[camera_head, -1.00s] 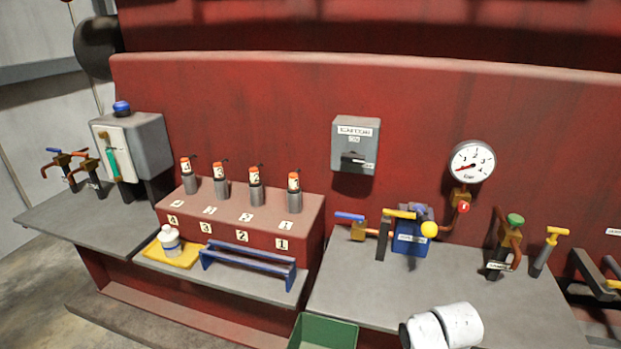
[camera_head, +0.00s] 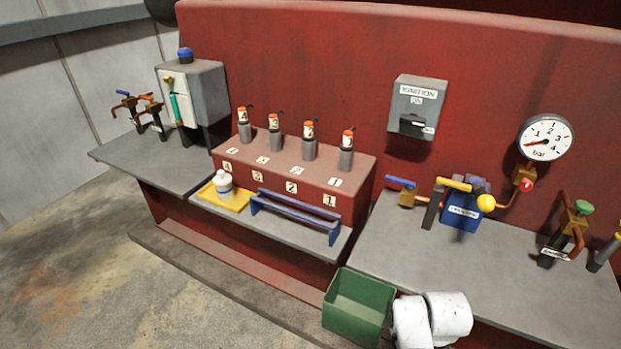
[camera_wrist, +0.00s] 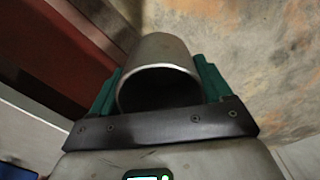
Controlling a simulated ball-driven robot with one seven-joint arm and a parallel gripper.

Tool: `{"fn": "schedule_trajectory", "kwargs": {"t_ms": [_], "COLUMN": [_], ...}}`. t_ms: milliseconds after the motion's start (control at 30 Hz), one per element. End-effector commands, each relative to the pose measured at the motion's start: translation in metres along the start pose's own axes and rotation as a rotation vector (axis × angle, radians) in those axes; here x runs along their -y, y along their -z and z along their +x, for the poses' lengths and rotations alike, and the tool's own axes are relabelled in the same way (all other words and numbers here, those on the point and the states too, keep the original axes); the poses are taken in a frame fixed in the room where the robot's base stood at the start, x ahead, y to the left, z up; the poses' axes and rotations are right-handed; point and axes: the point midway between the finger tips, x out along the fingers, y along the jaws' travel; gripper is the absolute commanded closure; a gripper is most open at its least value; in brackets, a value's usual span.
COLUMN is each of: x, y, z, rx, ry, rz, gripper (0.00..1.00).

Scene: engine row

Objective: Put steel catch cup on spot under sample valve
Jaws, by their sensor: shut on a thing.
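The steel catch cup (camera_wrist: 158,58) is a grey metal cylinder in the wrist view, its round dark opening turned towards the camera. My gripper (camera_wrist: 160,90) is shut on it, with a green finger on each side of the cup. A green-knobbed valve (camera_head: 583,207) with a brown body and a small label stands on the right bench in the head view. The label is too small to read, so I cannot tell if it is the sample valve. I cannot make out the spot. My gripper and the cup are out of the head view.
The right grey bench (camera_head: 400,265) holds a blue box (camera_head: 462,216) and a yellow-handled lever. A green bin (camera_head: 357,308) stands before it. A blue rail (camera_head: 295,217) and a white bottle (camera_head: 223,184) on a yellow tray (camera_head: 232,203) are left. Floor at the left is clear.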

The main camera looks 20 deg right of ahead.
Motion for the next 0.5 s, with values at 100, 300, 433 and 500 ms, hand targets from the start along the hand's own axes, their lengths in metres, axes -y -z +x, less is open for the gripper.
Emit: {"fn": "schedule_trajectory", "kwargs": {"t_ms": [100, 300, 433, 500], "x": [0.014, 0.039, 0.058, 0.067], "y": [0.010, 0.030, 0.045, 0.053], "z": [0.002, 0.004, 0.003, 0.001], "rx": [-0.001, -0.001, -0.002, -0.002], "ry": [0.001, 0.003, 0.005, 0.005], "rz": [0.014, 0.061, 0.087, 0.101], "gripper": [0.54, 0.54, 0.54, 0.54]}}
